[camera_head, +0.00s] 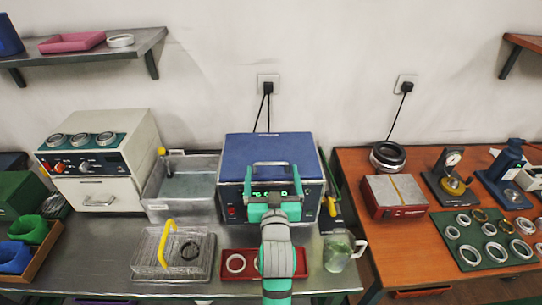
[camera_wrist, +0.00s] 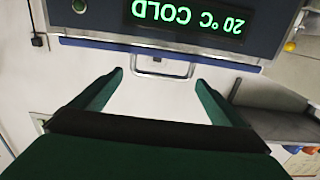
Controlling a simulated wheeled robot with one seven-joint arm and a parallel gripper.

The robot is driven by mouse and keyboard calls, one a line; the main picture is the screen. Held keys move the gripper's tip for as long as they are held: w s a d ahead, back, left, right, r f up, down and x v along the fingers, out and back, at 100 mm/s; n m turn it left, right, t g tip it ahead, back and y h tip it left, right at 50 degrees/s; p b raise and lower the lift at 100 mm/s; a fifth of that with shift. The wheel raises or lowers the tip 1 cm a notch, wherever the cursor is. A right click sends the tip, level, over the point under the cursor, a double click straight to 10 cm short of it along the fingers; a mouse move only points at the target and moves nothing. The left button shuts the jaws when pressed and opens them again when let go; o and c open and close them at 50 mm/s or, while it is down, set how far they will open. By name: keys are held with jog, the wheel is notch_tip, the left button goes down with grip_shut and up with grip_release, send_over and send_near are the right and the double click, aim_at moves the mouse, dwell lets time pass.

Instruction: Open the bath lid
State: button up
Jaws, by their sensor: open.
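The bath (camera_head: 232,200) is a grey box with a closed blue lid (camera_head: 268,146). Its green display shows through the gripper in the head view and reads 20 °C COLD, upside down, in the wrist view (camera_wrist: 187,14). A pale bar handle (camera_wrist: 158,70) stands out from the lid's front edge in the wrist view. My gripper (camera_head: 272,178) is in front of the bath, and its two green fingers are open. In the wrist view the fingertips (camera_wrist: 159,77) lie either side of the handle, with gaps. Nothing is held.
A grey open basin (camera_head: 182,188) stands left of the bath. A clear lidded box with a yellow handle (camera_head: 168,240), a red tray with rings (camera_head: 237,279) and a glass jug (camera_head: 338,252) stand in front. A wooden table (camera_head: 400,255) with a red-sided box (camera_head: 395,198) adjoins on the right.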

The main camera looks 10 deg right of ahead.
aim_at(271, 156)
jog(key=w, duration=0.2)
jog(key=w+d, duration=0.1)
jog(key=w, duration=0.5)
jog(key=shift+w+d, duration=0.2)
jog(key=shift+d, duration=0.15)
